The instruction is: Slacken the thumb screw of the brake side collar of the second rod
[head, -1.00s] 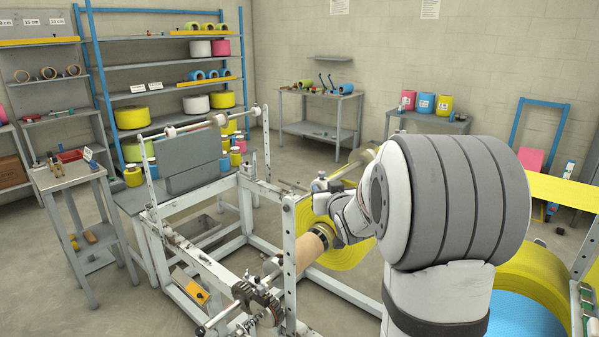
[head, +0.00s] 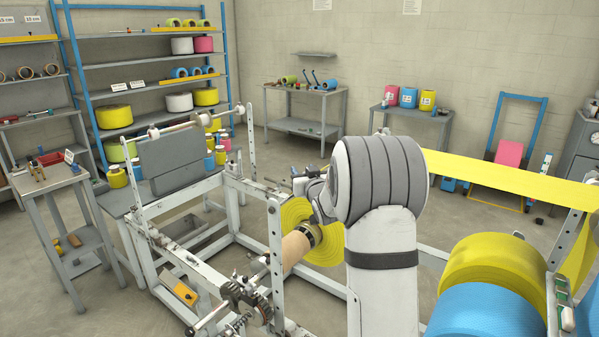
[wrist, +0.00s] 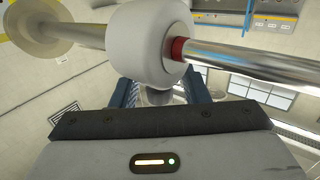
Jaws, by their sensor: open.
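In the wrist view a pale grey collar (wrist: 148,42) sits on a shiny steel rod (wrist: 250,66), with a red band (wrist: 179,48) at its right side. A short grey thumb screw (wrist: 158,96) points from the collar toward my gripper. My gripper (wrist: 158,88) is open, one dark blue finger on each side of the screw. The screw's lower end is hidden by the gripper body, and I cannot tell whether the fingers touch it. In the head view my arm hides most of the gripper and this collar.
A pale disc (wrist: 38,30) sits farther left on the rod. In the head view, the white frame (head: 275,265) carries a yellow roll (head: 325,245) on a brown core (head: 297,247). A back rod (head: 190,123) holds other collars. Yellow film (head: 510,182) spans the right.

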